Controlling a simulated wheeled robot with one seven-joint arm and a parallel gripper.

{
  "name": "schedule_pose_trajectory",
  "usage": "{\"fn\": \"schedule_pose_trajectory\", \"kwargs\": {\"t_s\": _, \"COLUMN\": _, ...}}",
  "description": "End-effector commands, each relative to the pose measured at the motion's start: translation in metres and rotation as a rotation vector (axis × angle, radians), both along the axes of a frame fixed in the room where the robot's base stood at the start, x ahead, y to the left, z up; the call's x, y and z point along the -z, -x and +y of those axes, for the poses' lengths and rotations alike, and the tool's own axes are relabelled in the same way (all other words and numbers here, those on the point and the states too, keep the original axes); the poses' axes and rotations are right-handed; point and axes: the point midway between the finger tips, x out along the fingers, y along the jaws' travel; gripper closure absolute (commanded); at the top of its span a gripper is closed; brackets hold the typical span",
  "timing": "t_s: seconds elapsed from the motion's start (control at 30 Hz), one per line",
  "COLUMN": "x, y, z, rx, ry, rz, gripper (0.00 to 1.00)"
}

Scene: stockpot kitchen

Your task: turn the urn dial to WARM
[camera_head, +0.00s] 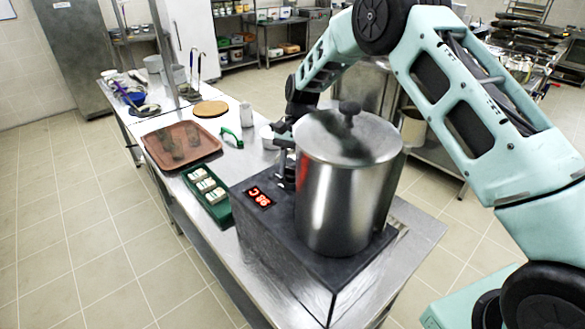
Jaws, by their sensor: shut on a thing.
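The urn (335,205) is a steel pot with a domed lid and a dark knob. It sits on a dark grey base (290,262) at the near end of the steel counter. A red lit display (259,197) is on the top of the base, left of the pot. My gripper (286,184) points down between the pot and the display, with its fingertips low at the base top. It is shut on the dial, which the fingers and pot hide. The dial's marks and setting cannot be read.
Left of the base are a green tray (212,209) with small pale boxes, a brown tray (158,156), a green-handled tool (232,136), a white shaker (246,115) and a round wooden board (210,108). My arm arches over the urn from the right. Tiled floor at left is clear.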

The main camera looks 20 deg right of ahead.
Motion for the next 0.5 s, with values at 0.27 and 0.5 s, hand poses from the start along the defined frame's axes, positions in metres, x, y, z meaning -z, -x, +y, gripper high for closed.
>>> {"fn": "schedule_pose_trajectory", "kwargs": {"t_s": 0.27, "x": -0.0004, "y": -0.0004, "z": -0.0001, "rx": 0.001, "ry": 0.000, "rz": -0.001, "gripper": 0.41}}
{"fn": "schedule_pose_trajectory", "kwargs": {"t_s": 0.5, "x": -0.0010, "y": -0.0007, "z": -0.0003, "rx": 0.001, "ry": 0.000, "rz": -0.001, "gripper": 0.41}}
